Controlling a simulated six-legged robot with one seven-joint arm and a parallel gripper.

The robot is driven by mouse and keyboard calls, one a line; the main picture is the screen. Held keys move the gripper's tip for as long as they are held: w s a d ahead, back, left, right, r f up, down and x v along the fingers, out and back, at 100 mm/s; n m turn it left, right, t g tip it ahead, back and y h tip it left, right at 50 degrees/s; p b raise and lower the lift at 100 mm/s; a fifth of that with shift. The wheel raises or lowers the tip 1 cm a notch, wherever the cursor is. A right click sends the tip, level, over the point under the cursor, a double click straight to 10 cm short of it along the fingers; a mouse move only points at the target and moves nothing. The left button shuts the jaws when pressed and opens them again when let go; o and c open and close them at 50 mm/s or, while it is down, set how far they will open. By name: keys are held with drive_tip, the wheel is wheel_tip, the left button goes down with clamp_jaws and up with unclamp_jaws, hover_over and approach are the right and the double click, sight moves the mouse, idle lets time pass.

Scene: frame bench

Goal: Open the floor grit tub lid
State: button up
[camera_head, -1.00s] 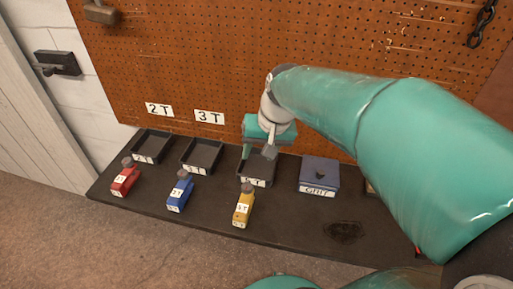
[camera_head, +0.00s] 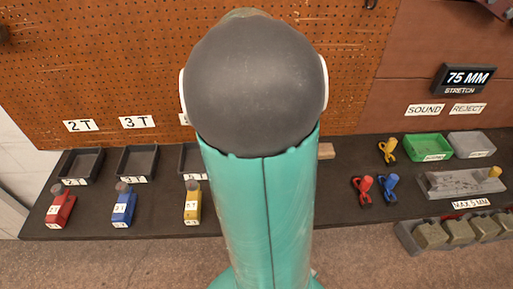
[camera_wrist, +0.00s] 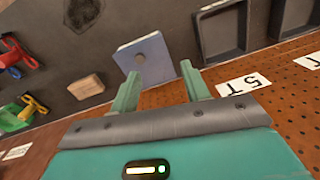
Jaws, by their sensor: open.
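The lid looks closed on the tub. My gripper (camera_wrist: 160,70) is open, its two teal fingers pointing toward the lid with nothing between them. The lid lies just beyond the fingertips, nearer the left one; the exact gap cannot be told. In the head view my arm hides both the tub and my gripper.
A wooden block (camera_wrist: 86,87) lies left of the tub and a dark tray (camera_wrist: 222,30) right of it. The pegboard (camera_head: 110,60) stands behind. Red, blue and yellow bottles (camera_head: 192,203) stand at the bench's front left; clips (camera_head: 362,190) and a green bin (camera_head: 428,147) are right.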

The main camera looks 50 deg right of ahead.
drive_tip(key=s+d+m+g, duration=0.1)
drive_tip(key=s+d+m, duration=0.1)
drive_tip(key=d, duration=0.3)
wheel_tip(320, 180, down, 15)
drive_tip(key=shift+r, duration=0.2)
clamp_jaws()
